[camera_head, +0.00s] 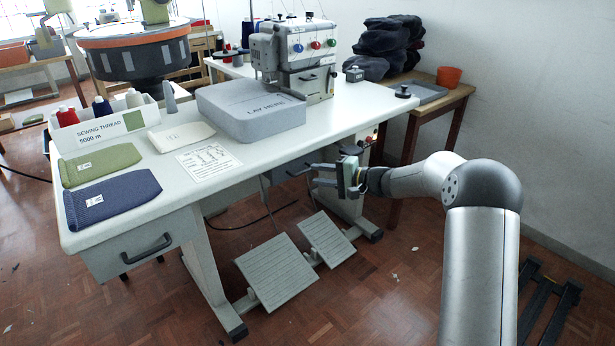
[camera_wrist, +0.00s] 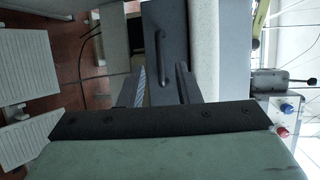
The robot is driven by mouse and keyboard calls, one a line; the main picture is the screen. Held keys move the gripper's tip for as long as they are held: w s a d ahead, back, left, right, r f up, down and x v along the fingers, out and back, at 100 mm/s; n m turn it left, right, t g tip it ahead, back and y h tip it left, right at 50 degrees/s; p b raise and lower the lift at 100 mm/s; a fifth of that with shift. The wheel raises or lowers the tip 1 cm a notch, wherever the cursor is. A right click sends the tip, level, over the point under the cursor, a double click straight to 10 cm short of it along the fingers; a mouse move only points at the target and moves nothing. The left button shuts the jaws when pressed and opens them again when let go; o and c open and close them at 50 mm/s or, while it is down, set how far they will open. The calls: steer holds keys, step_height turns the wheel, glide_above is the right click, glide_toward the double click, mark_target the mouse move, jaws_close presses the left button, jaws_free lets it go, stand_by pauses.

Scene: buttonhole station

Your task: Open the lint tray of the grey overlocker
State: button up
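The grey overlocker (camera_head: 300,58) stands on the white table, with blue, red and green knobs and a small handled front. Part of it shows at the right of the wrist view (camera_wrist: 285,108). Below the tabletop is a dark grey drawer front (camera_head: 284,170) with a bar handle; it looks shut. In the wrist view the drawer front (camera_wrist: 160,42) and its handle (camera_wrist: 185,68) lie ahead of the fingers. No label shows which front is the lint tray. My gripper (camera_head: 318,174) is open and empty, beside the drawer front; contact cannot be told.
The white table (camera_head: 350,112) holds a grey padded block (camera_head: 245,108), folded cloths and a thread box. A second handled drawer (camera_head: 145,250) is at the front left. Foot pedals (camera_head: 275,270) stand on the floor below. A wooden side table (camera_head: 445,105) stands at the right.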

mark_target(304, 172)
steer(key=shift+x, duration=2.25)
steer(key=shift+c, duration=0.2)
jaws_close()
steer(key=shift+d, duration=0.1)
steer(key=s+d+b, duration=0.6)
steer(key=s+d, duration=0.4)
steer(key=s, duration=0.1)
steer(key=shift+s+d, duration=0.15)
steer(key=shift+d, duration=0.2)
steer(key=shift+o, duration=0.2)
jaws_free()
